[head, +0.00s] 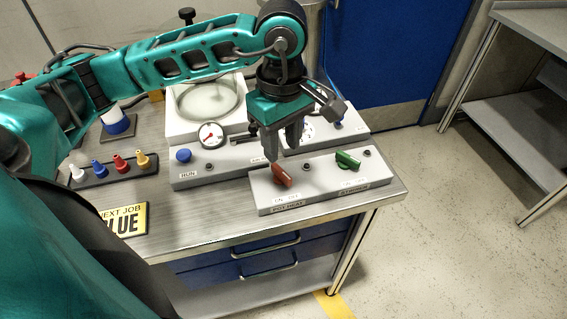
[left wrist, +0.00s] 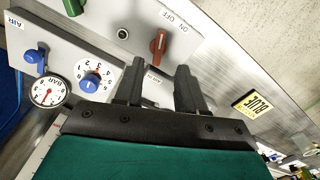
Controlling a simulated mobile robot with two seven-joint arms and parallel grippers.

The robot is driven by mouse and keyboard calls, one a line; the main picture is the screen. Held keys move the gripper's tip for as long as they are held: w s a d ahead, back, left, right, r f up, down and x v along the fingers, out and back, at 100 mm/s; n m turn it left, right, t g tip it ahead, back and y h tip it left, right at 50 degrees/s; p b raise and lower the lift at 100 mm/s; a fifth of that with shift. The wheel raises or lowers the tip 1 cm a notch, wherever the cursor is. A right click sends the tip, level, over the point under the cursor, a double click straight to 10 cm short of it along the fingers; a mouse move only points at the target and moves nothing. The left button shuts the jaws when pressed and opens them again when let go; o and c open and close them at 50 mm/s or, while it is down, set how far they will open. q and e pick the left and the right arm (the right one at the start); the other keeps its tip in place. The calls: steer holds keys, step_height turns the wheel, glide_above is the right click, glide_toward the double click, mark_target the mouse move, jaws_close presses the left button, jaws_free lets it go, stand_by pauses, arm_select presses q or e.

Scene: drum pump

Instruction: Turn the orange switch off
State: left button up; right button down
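The orange-red switch (head: 283,176) is a bar-shaped knob on the front left of a grey two-switch panel (head: 318,192). In the head view its handle slants down to the right, above a small ON/OFF label. In the left wrist view the switch (left wrist: 158,44) lies beyond the fingertips, with a gap to them. My left gripper (head: 284,150) points down just above and behind the switch. In the left wrist view its two fingers (left wrist: 159,74) stand apart with nothing between them. My right gripper is not in view.
A green switch (head: 347,160) is on the same panel, to the right. Behind are a gauge (head: 211,135) and a blue button (head: 183,155) on another box. Coloured pegs stand on a rack (head: 88,180) at left, near a yellow BLUE sign (head: 124,219).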

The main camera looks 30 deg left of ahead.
mark_target(283, 172)
arm_select(q)
step_height(283, 172, down, 7)
stand_by(0.3)
jaws_close()
stand_by(0.3)
